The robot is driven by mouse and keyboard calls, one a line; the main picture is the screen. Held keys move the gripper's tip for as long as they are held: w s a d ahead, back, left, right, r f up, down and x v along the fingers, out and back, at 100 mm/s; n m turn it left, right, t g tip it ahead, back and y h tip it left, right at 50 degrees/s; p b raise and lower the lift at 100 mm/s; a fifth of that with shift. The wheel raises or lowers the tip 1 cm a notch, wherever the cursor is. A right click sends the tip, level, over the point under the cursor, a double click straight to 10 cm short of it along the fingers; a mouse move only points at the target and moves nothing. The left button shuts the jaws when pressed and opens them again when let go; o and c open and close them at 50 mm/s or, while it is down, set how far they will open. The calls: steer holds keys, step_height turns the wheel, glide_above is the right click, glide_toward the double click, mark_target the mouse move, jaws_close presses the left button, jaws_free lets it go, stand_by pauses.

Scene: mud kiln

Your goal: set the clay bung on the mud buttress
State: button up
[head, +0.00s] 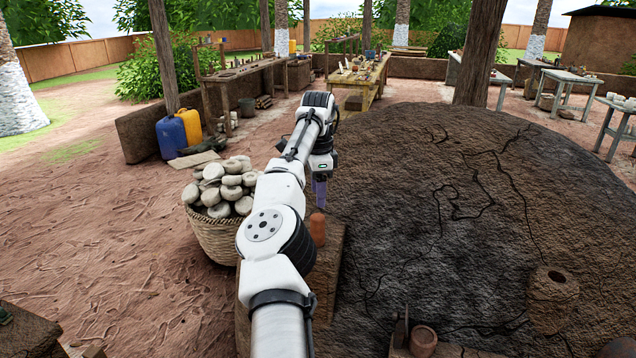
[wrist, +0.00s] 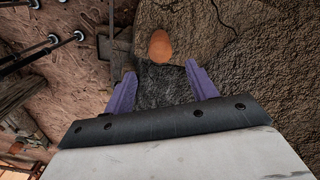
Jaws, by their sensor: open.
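An orange-brown clay piece, apparently the clay bung (head: 317,229), stands upright on or just above the top of a brown mud block beside the big dome, apparently the mud buttress (head: 328,262). My arm hides part of the block. My gripper (head: 320,203) points down with its purple fingers just above the bung in the head view. In the wrist view my gripper (wrist: 160,72) is open and empty. The bung (wrist: 160,46) shows there beyond the fingertips, roughly centred between them. No contact is visible.
The cracked mud dome (head: 450,190) fills the right side, with a holed mud lump (head: 556,285) on it. A basket (head: 212,232) of pale rounded lumps stands left of my arm. A small clay pot (head: 423,340) is near the front. Open dirt lies to the left.

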steer(key=shift+r+p, duration=0.35)
steer(key=shift+r, duration=1.4)
